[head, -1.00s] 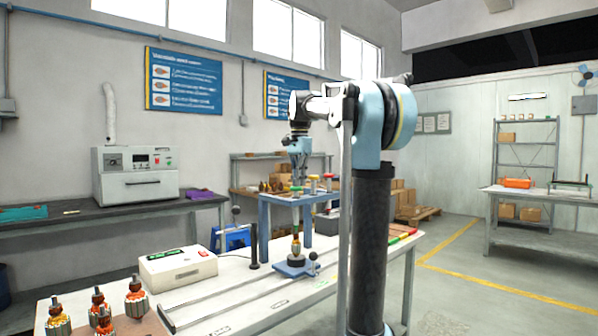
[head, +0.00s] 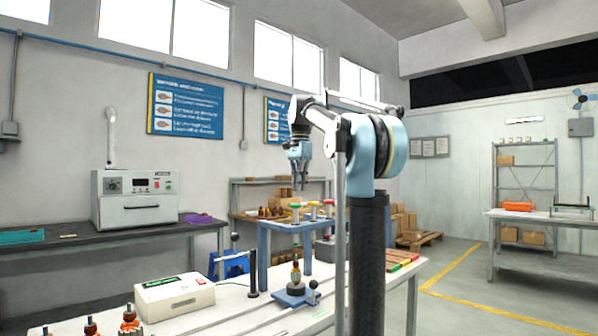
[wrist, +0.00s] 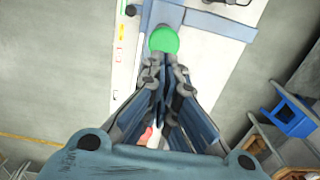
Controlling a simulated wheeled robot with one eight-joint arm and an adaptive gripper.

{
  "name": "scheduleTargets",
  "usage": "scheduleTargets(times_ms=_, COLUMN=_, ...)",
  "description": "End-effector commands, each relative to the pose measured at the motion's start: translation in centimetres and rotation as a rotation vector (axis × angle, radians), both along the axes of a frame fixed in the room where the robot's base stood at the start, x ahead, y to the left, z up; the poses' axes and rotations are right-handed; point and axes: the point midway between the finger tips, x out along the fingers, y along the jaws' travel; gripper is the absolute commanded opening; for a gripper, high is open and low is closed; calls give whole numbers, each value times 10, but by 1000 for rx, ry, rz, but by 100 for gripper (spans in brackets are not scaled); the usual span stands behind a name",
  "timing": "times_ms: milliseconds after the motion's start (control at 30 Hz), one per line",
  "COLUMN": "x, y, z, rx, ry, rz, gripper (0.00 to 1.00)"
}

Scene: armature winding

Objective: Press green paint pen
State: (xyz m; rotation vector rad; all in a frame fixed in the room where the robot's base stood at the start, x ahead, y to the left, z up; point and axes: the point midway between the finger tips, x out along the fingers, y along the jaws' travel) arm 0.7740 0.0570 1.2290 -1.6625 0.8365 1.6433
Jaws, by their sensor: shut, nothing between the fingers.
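The green paint pen shows as a round green cap (wrist: 163,40) just beyond my fingertips in the wrist view. In the head view its green cap (head: 295,206) is the leftmost of the caps on the blue stand (head: 265,232). My gripper (head: 299,187) points down above the stand, with a small gap over the green cap. In the wrist view the fingers of my gripper (wrist: 163,62) are together and hold nothing.
A red-capped pen (head: 313,204) and another pen (head: 329,204) stand to the right on the same stand. In front is a white table (head: 235,305) with a white box (head: 174,297) and a fixture (head: 296,294) holding an armature.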

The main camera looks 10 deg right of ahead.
Motion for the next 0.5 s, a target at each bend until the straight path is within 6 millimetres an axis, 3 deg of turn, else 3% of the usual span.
scheduleTargets(times_ms=200, x=0, y=0, z=37, rx=0, ry=-1, rz=0, gripper=0)
scheduleTargets(times_ms=500, x=0, y=0, z=61, rx=0, ry=-1, rz=0, gripper=0)
